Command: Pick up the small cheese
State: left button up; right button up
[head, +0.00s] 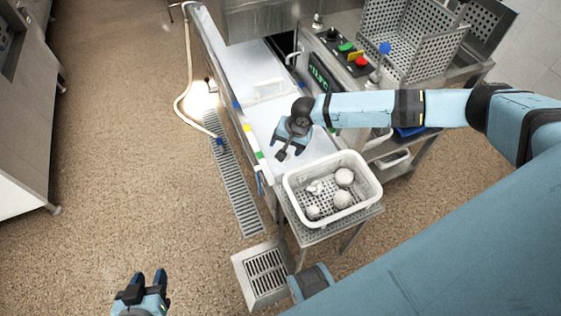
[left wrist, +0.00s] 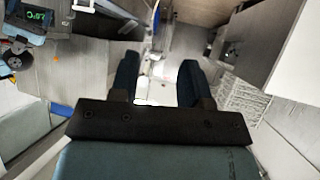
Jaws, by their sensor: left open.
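A white perforated basket (head: 294,197) holds several whitish rounded pieces that look like cheeses. Two larger ones, an upper cheese (head: 344,177) and a lower cheese (head: 342,199), lie toward the right. A smaller piece (head: 314,188) lies on the left, and another small piece (head: 313,212) lies near the front corner. My left gripper (head: 148,276) is low at the left, over bare floor, far from the basket. It is open and empty; its fingers (left wrist: 157,77) stand apart in the left wrist view. My right gripper (head: 290,153) hangs above the counter, just behind and left of the basket; its jaw opening is unclear.
The basket stands on a small metal stand (head: 312,237) beside a long metal counter (head: 318,147). A control panel (head: 345,55) with coloured buttons and a large metal perforated basket (head: 409,45) are behind. A floor grate (head: 266,272) lies in front.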

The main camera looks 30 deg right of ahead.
aim_at(288, 158)
jog(key=shift+m+h, duration=0.4)
jog(key=shift+m, duration=0.4)
jog(key=w+d+f+b, duration=0.1)
jog(key=f, duration=0.2)
jog(key=w+d+f+b, duration=0.1)
jog(key=f, duration=0.2)
jog(key=w+f+b, duration=0.1)
jog(key=f, duration=0.3)
jog(key=shift+w+d+b, duration=0.3)
jog(key=shift+d+b, duration=0.1)
jog(key=shift+w+d+b+x, duration=0.15)
jog(key=shift+b+x, duration=0.45)
jog(key=shift+x, duration=0.7)
jog(key=shift+w+d+b+x, duration=0.15)
jog(key=shift+b+x, duration=0.45)
jog(key=shift+x, duration=0.75)
jog(key=c, duration=1)
